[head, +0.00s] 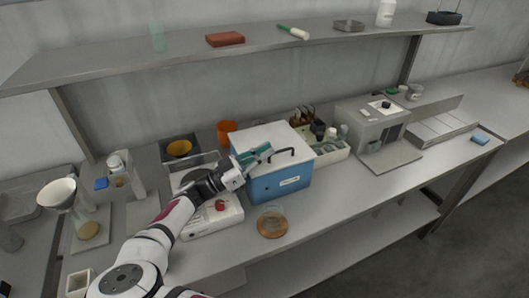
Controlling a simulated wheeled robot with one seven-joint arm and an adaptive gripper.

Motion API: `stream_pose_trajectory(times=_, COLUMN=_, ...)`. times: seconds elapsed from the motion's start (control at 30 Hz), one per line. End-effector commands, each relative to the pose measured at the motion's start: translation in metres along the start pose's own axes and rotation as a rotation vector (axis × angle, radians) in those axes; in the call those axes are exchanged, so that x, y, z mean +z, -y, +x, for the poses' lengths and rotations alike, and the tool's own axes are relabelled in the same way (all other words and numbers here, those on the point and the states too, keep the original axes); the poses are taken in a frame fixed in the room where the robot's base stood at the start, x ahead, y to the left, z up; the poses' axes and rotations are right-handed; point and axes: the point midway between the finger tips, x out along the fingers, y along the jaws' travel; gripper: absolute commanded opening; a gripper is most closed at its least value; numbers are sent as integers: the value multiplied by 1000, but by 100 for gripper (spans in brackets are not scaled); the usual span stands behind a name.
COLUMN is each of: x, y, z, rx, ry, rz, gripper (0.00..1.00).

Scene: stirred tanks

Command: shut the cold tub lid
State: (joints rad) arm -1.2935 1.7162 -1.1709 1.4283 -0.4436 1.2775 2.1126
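The cold tub (283,184) is a blue box with a pale label on its front, standing in the middle of the bench. Its white lid (262,133) appears to lie over the top; I cannot tell whether it is fully seated. A dark handle (290,150) shows at the lid's right front. My gripper (266,153), with teal fingers, reaches in from the left and is over the lid, close to the handle's left end. Whether it touches the lid or handle is unclear. The finger gap is too small to read. My gripper hides part of the lid and the tub's left front.
A white stirrer unit (214,222) with a red knob stands left of the tub, partly under my arm. A glass on a wooden coaster (272,229) stands in front. An orange cup (226,128) is behind, a white bottle crate (333,155) right. A shelf (190,52) runs above.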

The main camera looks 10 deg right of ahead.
Motion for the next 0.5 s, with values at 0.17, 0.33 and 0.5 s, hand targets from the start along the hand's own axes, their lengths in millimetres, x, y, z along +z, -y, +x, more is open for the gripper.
stream_pose_trajectory(times=0.17, x=0, y=0, z=1, rx=-3, ry=13, rz=-6, gripper=0)
stream_pose_trajectory(times=0.33, x=-28, y=-2, z=10, rx=-1, ry=10, rz=-2, gripper=0)
stream_pose_trajectory(times=0.5, x=-60, y=-3, z=21, rx=-1, ry=6, rz=0, gripper=0)
